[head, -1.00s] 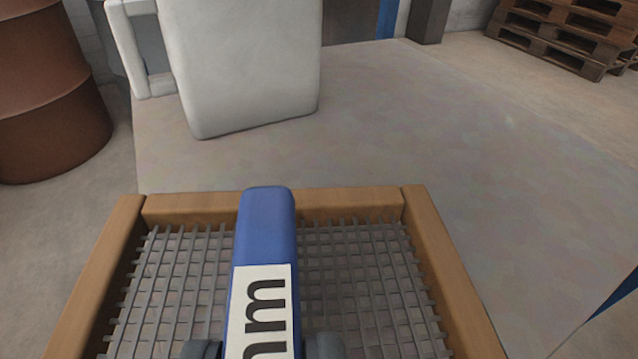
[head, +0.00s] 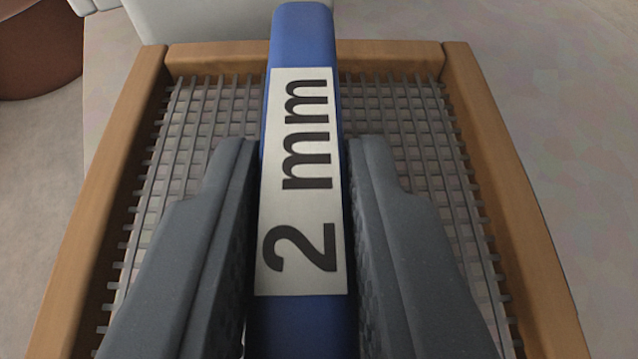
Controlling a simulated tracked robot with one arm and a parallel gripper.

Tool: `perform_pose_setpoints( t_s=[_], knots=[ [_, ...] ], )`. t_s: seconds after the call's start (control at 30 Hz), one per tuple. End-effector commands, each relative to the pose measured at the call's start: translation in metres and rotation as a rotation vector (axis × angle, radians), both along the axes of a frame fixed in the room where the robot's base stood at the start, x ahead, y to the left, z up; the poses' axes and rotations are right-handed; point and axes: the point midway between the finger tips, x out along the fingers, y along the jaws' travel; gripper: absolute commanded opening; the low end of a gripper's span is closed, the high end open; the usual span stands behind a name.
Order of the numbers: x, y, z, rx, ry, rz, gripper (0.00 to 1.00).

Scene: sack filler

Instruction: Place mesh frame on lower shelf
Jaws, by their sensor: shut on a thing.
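The mesh frame has a wooden border (head: 97,215) around a grey wire mesh (head: 405,125) and fills most of the head view. A blue bar (head: 303,32) with a white "2 mm" label runs along its middle. My gripper (head: 303,165) is shut on the blue bar, one dark grey finger on each side of it. The near end of the frame is cut off by the bottom edge of the picture. The lower shelf is not in view.
A white bulky object (head: 210,18) stands just beyond the frame's far edge. A brown drum (head: 38,45) is at the upper left. Bare floor (head: 565,130) shows to the right.

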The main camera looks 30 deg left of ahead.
Motion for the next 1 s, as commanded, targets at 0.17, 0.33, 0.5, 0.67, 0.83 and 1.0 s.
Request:
perform_pose_setpoints(
  t_s=[0.17,0.33,0.5,0.67,0.83,1.0],
  knots=[
    [0.002,0.001,-0.021,0.002,0.005,-0.001,0.00],
    [0.002,0.001,-0.037,0.002,0.002,-0.001,0.00],
    [0.002,0.002,-0.035,0.002,0.000,0.001,0.00],
    [0.002,0.002,-0.036,0.001,0.001,0.001,0.42],
    [0.002,0.002,-0.036,0.001,0.000,0.002,0.42],
    [0.001,0.002,-0.035,0.001,0.000,0.002,0.42]
  ],
)
